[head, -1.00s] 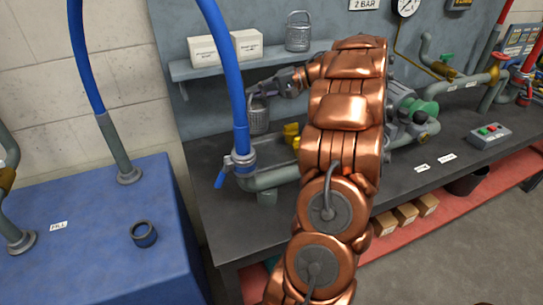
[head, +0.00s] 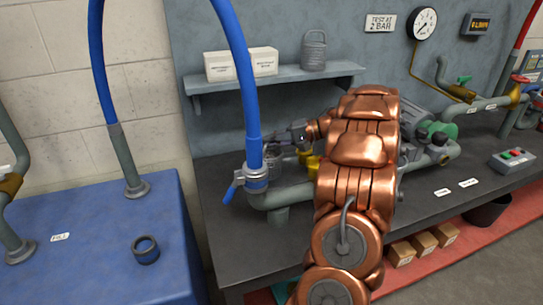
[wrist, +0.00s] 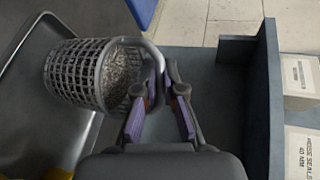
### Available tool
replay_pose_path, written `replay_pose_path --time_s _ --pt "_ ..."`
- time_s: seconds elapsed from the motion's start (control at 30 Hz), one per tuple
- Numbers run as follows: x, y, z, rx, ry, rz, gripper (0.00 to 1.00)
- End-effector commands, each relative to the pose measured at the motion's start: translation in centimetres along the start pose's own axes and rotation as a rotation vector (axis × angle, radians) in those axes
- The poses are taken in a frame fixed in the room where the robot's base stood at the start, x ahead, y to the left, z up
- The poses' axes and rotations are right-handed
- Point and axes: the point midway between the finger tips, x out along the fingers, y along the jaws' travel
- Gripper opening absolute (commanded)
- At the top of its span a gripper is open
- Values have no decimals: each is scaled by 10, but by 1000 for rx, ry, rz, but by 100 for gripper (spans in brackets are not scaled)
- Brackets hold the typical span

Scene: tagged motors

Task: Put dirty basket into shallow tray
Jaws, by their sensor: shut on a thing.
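The dirty basket (wrist: 85,72) is a grey mesh cup with grey debris inside. In the wrist view it lies tilted across the picture, to the left of my fingers. My gripper (wrist: 160,85) is shut on its wire handle. The shallow tray (wrist: 22,42) is dark grey with a raised rim, seen behind and left of the basket; I cannot tell whether they touch. In the head view my gripper (head: 298,137) is low over the bench, behind the blue hose.
A wall shelf (head: 285,78) above my gripper holds white boxes (head: 241,64) and another grey handled container (head: 314,50). The blue hose (head: 240,80) and its pipe fitting stand close in front. A motor and pipes are right of my arm. The bench front is clear.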

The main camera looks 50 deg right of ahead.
Motion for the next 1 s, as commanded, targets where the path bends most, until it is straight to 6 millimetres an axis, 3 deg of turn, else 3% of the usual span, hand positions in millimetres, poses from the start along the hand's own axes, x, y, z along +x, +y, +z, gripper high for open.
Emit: replay_pose_path --time_s 0.43,0.8,0.83,1.0 --pt "14 36 -3 -2 -3 -2 0" --pt "14 38 -4 -2 -1 -1 0" --pt "14 39 -4 -2 -2 0 10" --pt "14 39 -4 -2 -1 0 28"
